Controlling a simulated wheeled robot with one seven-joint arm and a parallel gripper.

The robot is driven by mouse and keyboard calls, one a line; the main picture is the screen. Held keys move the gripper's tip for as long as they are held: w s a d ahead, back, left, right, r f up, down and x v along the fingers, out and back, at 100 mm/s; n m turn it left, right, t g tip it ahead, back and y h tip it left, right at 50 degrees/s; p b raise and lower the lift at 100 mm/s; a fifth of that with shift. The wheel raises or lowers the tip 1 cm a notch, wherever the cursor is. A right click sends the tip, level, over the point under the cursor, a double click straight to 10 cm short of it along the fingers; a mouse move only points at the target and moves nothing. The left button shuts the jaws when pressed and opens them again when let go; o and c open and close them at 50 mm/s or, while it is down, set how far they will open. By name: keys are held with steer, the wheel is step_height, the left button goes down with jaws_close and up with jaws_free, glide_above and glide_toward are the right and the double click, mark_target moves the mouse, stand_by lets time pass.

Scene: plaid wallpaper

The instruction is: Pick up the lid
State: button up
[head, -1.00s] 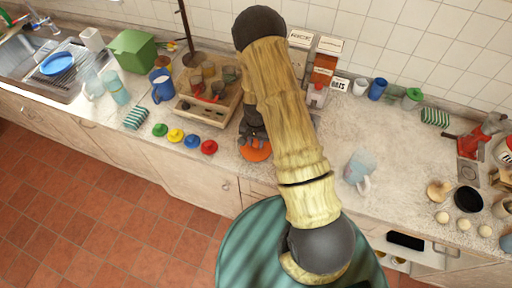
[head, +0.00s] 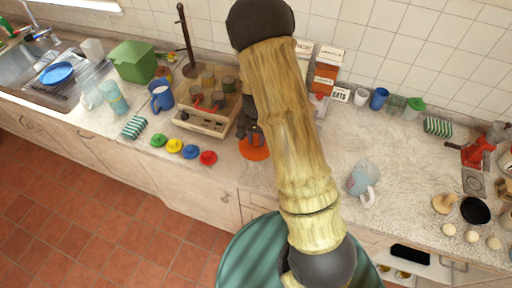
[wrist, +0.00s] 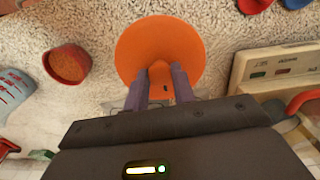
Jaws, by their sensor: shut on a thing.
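The orange lid (wrist: 160,38) is a round disc with an orange knob at its middle. In the wrist view my gripper (wrist: 160,88) has its two fingers closed on that knob, one on each side. In the head view the lid (head: 254,149) shows at the front of the counter, partly behind my arm. My gripper (head: 252,135) is just above it there and partly hidden. Whether the lid is clear of the counter is hard to tell.
Red (head: 208,157), blue (head: 190,152), yellow (head: 174,145) and green (head: 158,140) lids lie left of the orange one. A wooden tray-like unit (head: 203,125) with cups stands behind them. A pale blue mug (head: 361,178) stands on the right, with clear counter around it.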

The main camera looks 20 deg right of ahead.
mark_target(256, 149)
steer(key=shift+r, duration=0.85)
steer(key=shift+f, duration=0.1)
step_height(256, 149, down, 8)
steer(key=n+p, duration=0.3)
steer(key=n, duration=0.3)
steer(key=shift+a, duration=0.1)
steer(key=shift+n, duration=0.3)
steer(key=shift+w, duration=0.1)
